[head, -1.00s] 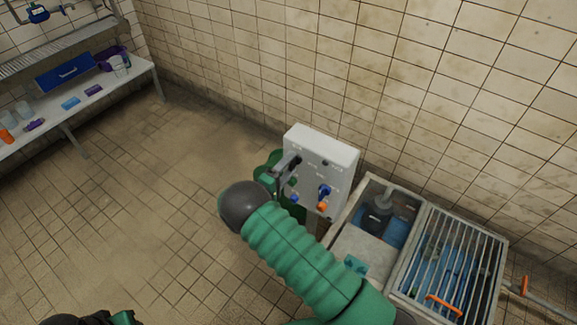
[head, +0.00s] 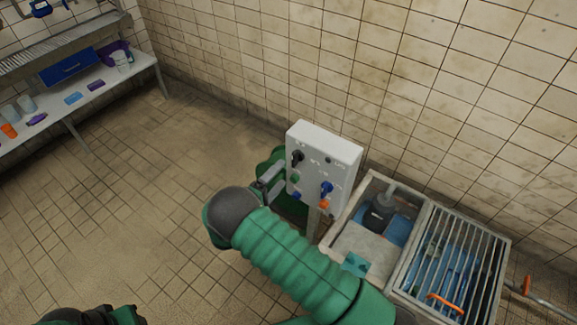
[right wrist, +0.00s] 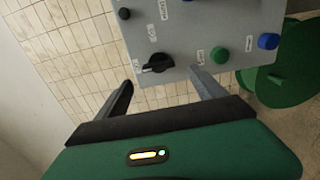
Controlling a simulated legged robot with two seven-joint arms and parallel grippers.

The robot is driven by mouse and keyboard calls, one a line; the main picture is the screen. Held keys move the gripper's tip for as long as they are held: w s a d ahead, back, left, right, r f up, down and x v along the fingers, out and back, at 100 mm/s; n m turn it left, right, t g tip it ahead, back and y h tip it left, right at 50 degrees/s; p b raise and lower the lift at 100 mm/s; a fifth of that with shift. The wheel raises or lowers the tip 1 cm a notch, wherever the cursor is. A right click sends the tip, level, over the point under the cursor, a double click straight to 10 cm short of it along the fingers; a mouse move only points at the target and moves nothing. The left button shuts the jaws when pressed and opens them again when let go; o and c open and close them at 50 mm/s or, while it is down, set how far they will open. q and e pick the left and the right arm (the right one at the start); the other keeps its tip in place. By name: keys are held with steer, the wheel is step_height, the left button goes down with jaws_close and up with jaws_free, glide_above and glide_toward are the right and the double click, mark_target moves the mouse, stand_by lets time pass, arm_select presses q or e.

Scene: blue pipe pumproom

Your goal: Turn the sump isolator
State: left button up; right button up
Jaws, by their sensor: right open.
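A pale grey control box (head: 325,150) stands by the wall with several controls. A black rotary knob (head: 297,157) is at its upper left and a blue rotary knob (head: 326,188) at its lower right. The labels are too small to read, so I cannot tell which is the sump isolator. My right gripper (head: 271,181) is open and empty, just off the box's left side. In the right wrist view the black knob (right wrist: 157,63) shows ahead, between the directions of the two fingers (right wrist: 161,77), apart from them. My left gripper (head: 95,316) shows only partly at the bottom edge.
Green (head: 295,179), blue (head: 295,195) and orange (head: 324,204) buttons sit close to the knobs. A sump pit with a grating (head: 455,265) lies right of the box. A bench (head: 140,66) stands at the far left; the floor between is clear.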

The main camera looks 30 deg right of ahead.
steer(key=v, duration=0.9)
steer(key=shift+a, duration=0.3)
